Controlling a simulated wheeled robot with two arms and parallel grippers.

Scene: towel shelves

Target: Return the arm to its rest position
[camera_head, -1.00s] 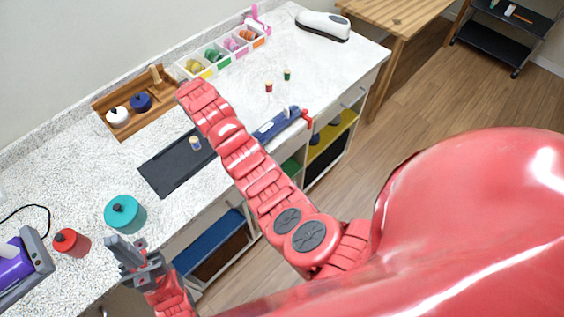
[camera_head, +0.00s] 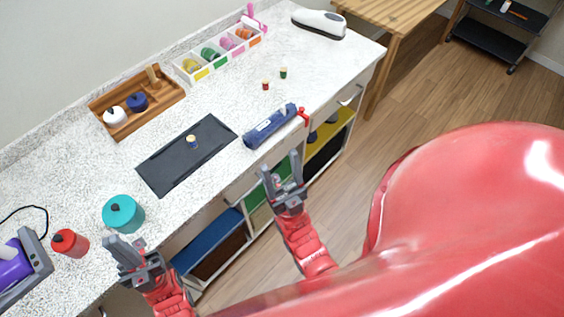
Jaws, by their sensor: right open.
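My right gripper (camera_head: 280,172) is open and empty. It stands in front of the counter's front edge, over the lower shelves, with its fingers pointing up in the picture. My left gripper (camera_head: 125,249) is at the lower left by the counter edge, near the teal pot. Its fingers look spread with nothing between them. My red body fills the lower right of the head view.
The counter (camera_head: 85,180) holds a black tray (camera_head: 180,165) with a small spool, a wooden tray (camera_head: 160,109), a divided box (camera_head: 222,62), a blue tool (camera_head: 268,127), a teal pot (camera_head: 123,213) and a red jar (camera_head: 70,243).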

